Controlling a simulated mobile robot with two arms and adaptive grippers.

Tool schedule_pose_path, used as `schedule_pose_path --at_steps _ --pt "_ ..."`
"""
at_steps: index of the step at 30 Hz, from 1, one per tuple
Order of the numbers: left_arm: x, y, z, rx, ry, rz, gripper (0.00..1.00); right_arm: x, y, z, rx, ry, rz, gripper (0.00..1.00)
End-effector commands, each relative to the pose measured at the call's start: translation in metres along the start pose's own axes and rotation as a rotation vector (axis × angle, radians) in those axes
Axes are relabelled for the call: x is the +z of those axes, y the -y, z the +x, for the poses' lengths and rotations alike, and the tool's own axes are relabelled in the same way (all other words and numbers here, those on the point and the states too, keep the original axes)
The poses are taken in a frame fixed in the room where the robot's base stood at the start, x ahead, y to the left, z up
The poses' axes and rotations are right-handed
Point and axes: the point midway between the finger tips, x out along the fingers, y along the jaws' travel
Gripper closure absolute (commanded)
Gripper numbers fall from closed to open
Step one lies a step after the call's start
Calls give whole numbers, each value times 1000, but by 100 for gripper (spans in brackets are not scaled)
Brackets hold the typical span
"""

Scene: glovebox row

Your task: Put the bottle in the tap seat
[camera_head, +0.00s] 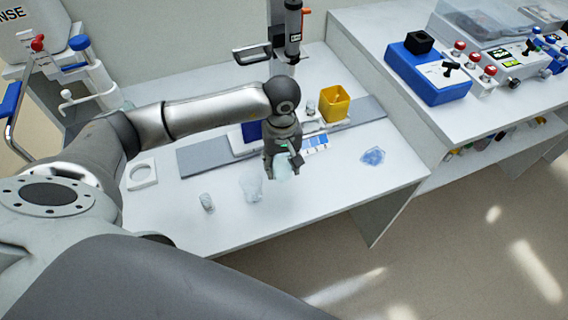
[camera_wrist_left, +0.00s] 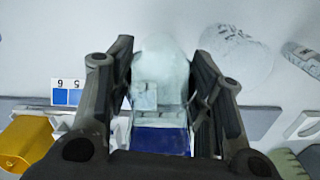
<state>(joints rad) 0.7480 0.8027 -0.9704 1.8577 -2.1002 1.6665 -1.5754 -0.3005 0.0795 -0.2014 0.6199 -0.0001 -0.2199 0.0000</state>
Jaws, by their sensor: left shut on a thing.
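My left gripper (camera_head: 283,168) is shut on a pale, translucent bottle (camera_head: 284,172) and holds it over the middle of the white bench. In the left wrist view the bottle (camera_wrist_left: 162,65) sits between the two dark fingers (camera_wrist_left: 160,95), with its lower part partly hidden. A white square plate with a round ring (camera_head: 142,174) lies at the left of the bench; I cannot tell for sure whether it is the tap seat. My right gripper is not in view.
A clear beaker (camera_head: 251,187) and a small vial (camera_head: 206,202) stand left of the bottle. A yellow bin (camera_head: 335,104) stands behind, by a grey strip (camera_head: 205,157). A bluish clear piece (camera_head: 373,156) lies right.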

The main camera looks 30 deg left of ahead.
Motion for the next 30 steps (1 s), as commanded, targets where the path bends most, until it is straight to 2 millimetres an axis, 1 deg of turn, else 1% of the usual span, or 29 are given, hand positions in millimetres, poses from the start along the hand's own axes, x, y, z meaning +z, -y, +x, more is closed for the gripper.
schedule_pose_path --at_steps 3,6,11,15,18,26,30 --pt "-11 -6 14 1 1 -1 78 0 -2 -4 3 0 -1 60" --pt "-16 -9 20 2 0 1 78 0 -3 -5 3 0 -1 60" --pt "-22 -12 30 2 0 0 78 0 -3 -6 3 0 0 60" --pt "-21 -11 49 -2 3 1 78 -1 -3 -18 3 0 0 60" --pt "-22 -12 58 1 0 1 78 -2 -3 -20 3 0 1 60" --pt "-23 -12 61 2 -2 1 78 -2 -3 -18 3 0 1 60" --pt "-23 -12 65 2 -2 1 78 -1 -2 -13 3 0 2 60"
